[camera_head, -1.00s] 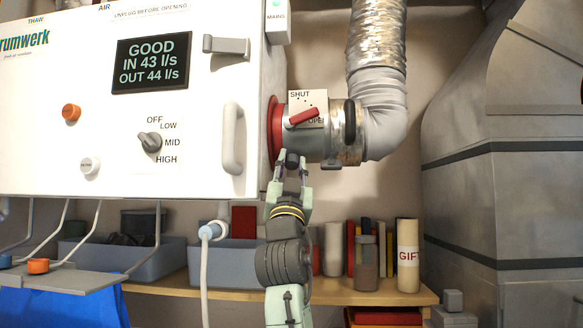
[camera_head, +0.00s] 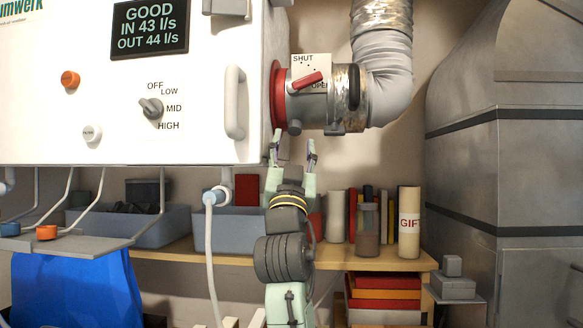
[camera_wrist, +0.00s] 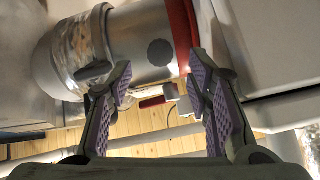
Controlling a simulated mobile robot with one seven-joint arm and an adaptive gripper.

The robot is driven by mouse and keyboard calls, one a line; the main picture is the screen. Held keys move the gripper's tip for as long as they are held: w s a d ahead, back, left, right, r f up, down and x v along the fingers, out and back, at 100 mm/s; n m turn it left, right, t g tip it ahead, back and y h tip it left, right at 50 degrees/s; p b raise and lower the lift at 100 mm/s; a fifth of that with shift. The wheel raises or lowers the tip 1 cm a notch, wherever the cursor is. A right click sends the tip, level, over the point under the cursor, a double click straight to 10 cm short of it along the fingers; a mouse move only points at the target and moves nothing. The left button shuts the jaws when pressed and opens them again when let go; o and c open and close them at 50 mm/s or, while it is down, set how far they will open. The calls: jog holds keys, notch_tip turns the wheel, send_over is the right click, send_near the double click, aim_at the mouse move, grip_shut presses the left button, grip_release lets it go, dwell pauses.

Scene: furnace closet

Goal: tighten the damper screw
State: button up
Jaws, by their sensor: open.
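The damper screw (camera_head: 295,127) is a dark round knob on the underside of the metal damper collar (camera_head: 308,104). In the wrist view the screw (camera_wrist: 160,53) shows end-on as a dark disc. My gripper (camera_head: 294,143) points up just below the collar, fingers spread and empty. In the wrist view my gripper (camera_wrist: 160,78) has its purple-padded fingers either side of the screw's line, apart from it. The red damper lever (camera_head: 307,78) lies slanted between the SHUT and OPEN marks. The unit's display (camera_head: 150,28) reads GOOD, IN 43 l/s, OUT 44 l/s.
The white unit (camera_head: 70,110) stands left of the collar, with a grey handle (camera_head: 235,103). A flexible duct (camera_head: 385,60) rises at right. Below, a wooden shelf (camera_head: 365,262) holds blue bins, books and a gift tube (camera_head: 409,222). A large metal furnace casing (camera_head: 465,180) fills the right.

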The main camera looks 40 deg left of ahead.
jog(key=v, duration=0.6)
jog(key=shift+s+f, duration=0.25)
jog(key=shift+f, duration=0.05)
jog(key=shift+d, duration=0.1)
